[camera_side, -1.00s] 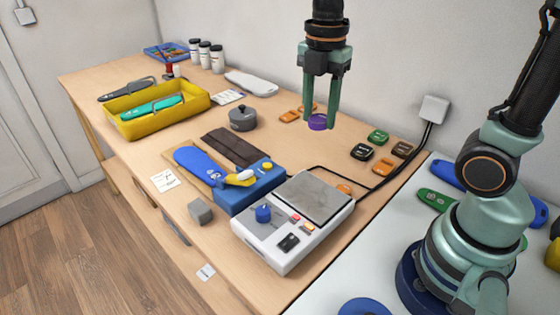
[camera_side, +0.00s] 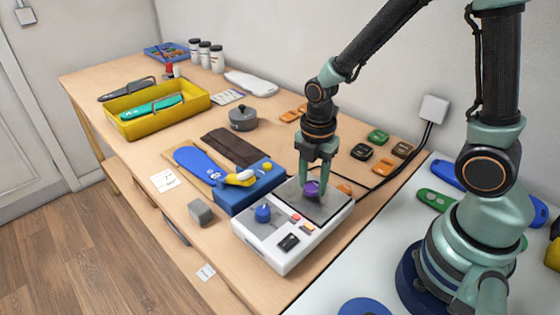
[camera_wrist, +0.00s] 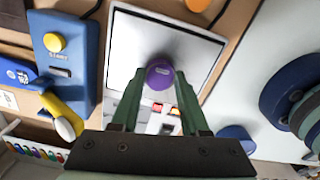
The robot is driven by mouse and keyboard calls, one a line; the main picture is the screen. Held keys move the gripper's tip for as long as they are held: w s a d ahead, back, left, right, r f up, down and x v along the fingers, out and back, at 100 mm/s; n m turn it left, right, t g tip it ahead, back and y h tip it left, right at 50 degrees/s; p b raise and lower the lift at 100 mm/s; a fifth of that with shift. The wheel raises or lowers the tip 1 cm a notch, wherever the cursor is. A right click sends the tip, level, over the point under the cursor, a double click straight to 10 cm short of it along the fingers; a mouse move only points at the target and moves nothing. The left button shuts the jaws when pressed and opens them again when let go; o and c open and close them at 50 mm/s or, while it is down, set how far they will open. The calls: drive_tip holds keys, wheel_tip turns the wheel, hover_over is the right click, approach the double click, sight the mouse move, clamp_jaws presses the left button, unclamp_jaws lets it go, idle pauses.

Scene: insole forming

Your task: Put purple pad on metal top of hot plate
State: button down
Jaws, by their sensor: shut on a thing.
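The purple pad (camera_side: 311,188) is between the fingertips of my gripper (camera_side: 314,182), which is shut on it. It is over the grey metal top (camera_side: 330,207) of the white hot plate (camera_side: 270,243). In the wrist view the round purple pad (camera_wrist: 160,75) sits between both fingers, with the metal top (camera_wrist: 140,40) behind it. I cannot tell whether the pad touches the metal. The hot plate has a blue knob (camera_side: 263,213) and red and orange buttons at its front.
A blue press (camera_side: 250,188) with a yellow lever stands close left of the hot plate. A grey pot (camera_side: 243,118) and a yellow tray (camera_side: 190,93) are farther back. Several coloured pads, including a green one (camera_side: 378,137), lie behind. A black cable runs behind the hot plate.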

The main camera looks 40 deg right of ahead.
drive_tip(key=shift+f, duration=0.4)
drive_tip(key=shift+f, duration=0.1)
drive_tip(key=shift+c, duration=2)
unclamp_jaws()
wheel_tip(320, 180, up, 11)
wheel_tip(320, 180, up, 8)
drive_tip(key=m+t, duration=0.5)
drive_tip(key=m, duration=1.2)
hover_over(312, 186)
drive_tip(key=s+d, duration=0.2)
drive_tip(key=s, duration=0.1)
drive_tip(key=m, duration=0.3)
drive_tip(key=shift+d+r+t, duration=0.1)
drive_tip(key=shift+r+t, duration=0.1)
drive_tip(key=shift+t, duration=0.1)
